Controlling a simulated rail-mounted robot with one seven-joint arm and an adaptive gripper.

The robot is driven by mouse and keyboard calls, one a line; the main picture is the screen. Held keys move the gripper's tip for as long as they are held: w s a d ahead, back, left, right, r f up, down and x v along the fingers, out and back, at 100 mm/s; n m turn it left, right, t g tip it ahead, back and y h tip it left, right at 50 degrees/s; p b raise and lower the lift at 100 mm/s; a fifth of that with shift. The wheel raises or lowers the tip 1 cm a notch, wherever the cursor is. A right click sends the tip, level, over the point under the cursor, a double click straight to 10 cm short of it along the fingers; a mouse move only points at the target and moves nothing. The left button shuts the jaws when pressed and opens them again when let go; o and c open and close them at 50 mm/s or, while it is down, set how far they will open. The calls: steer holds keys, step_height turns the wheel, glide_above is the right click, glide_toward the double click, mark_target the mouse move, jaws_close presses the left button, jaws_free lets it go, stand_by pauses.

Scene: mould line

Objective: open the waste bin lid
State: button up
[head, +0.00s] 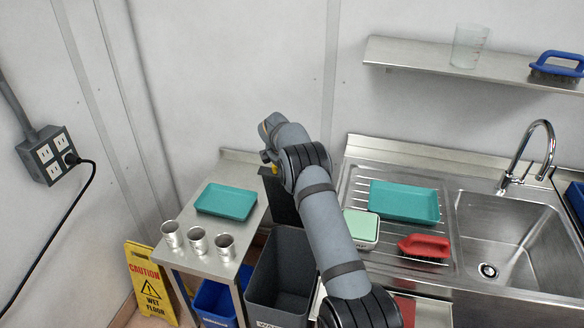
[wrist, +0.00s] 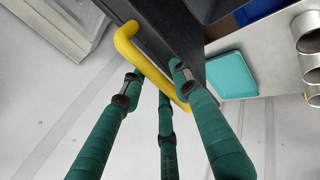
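The waste bin (head: 280,272) is a dark grey, open-topped container on the floor between the two steel tables. Its dark lid (head: 281,200) stands raised behind the opening, partly hidden by my arm in the head view. In the wrist view the lid (wrist: 165,32) is a dark panel with a yellow bar handle (wrist: 152,70). My gripper (wrist: 155,76) has green-wrapped fingers spread apart on either side of the handle, with visible gaps. It looks open. In the head view my arm hides most of the gripper.
Left of the bin, a steel table holds a teal tray (head: 226,201) and three metal cups (head: 198,241). On the right are a sink (head: 512,243), another teal tray (head: 404,202) and a red brush (head: 424,246). A yellow wet-floor sign (head: 150,280) stands at left.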

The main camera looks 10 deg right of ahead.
steer(key=shift+o, duration=0.3)
steer(key=shift+d, duration=0.1)
steer(key=v, duration=1.2)
